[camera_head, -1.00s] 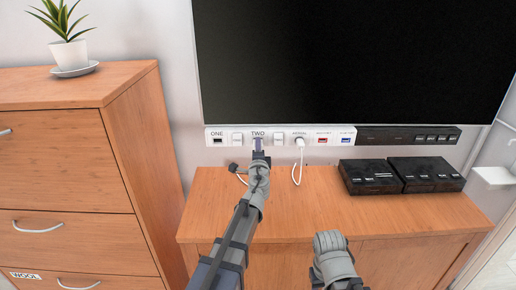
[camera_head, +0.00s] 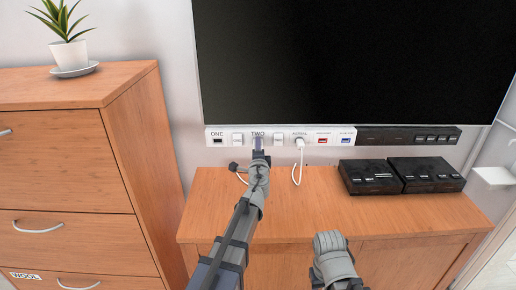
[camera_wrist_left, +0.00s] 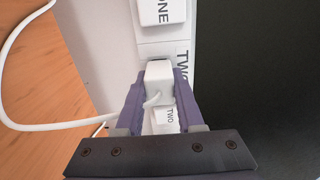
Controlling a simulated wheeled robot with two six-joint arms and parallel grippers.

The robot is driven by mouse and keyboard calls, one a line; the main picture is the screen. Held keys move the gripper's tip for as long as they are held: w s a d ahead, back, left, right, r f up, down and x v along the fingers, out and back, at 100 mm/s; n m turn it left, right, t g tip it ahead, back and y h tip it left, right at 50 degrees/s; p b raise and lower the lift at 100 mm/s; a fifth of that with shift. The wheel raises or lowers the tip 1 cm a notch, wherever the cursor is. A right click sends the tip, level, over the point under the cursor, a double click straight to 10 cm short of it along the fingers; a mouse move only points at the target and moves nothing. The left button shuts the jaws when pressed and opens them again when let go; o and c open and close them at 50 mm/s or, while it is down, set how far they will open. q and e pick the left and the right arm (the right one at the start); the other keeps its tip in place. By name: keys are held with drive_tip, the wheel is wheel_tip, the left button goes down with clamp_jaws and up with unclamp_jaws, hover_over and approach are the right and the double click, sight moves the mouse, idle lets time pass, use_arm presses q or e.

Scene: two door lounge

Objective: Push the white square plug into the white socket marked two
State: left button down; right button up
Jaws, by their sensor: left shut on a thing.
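My left gripper (camera_head: 258,143) is in front of the socket marked TWO (camera_head: 257,134) on the white strip under the screen. In the left wrist view, its purple fingers (camera_wrist_left: 160,92) are shut on the white square plug (camera_wrist_left: 158,78). A white cable (camera_wrist_left: 40,126) curves away to the left in that view. The plug is in line with the socket at the panel's TWO label (camera_wrist_left: 182,62), and a dark gap shows at its far edge. I cannot tell how deep it sits. My right gripper (camera_head: 330,242) is low over the cabinet front, and its fingertips are not clear.
Another white cable (camera_head: 298,165) hangs beside my left gripper. Black boxes (camera_head: 430,172) stand on the wooden cabinet (camera_head: 310,205) at right.

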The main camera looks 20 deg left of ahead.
use_arm(q)
drive_tip(key=shift+w, duration=0.2)
drive_tip(key=shift+c, duration=2.2)
unclamp_jaws()
drive_tip(key=v, duration=0.8)
